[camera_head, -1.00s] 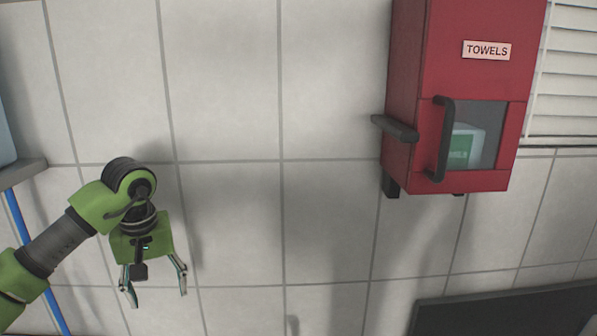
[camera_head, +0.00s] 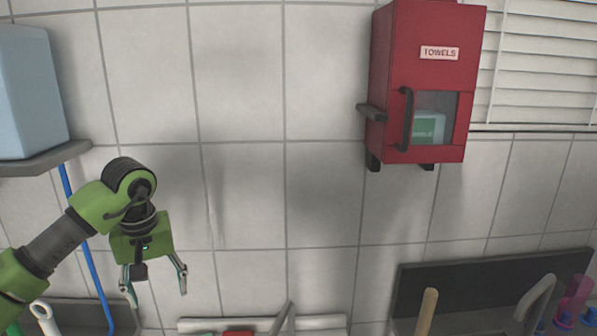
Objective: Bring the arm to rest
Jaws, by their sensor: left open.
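My left arm comes in from the left in the head view, with green and dark grey links. Its left gripper (camera_head: 155,286) points downward in front of the tiled wall. Its two thin fingers are spread apart, and nothing is between them. My right gripper is not in this view.
A red towel cabinet (camera_head: 421,85) with dark handles hangs on the wall at right. A pale blue box (camera_head: 30,92) stands on a grey shelf (camera_head: 48,159) at left. A blue pole (camera_head: 88,255) runs behind my arm. A wooden handle (camera_head: 426,311) and pink cups (camera_head: 575,290) show at lower right.

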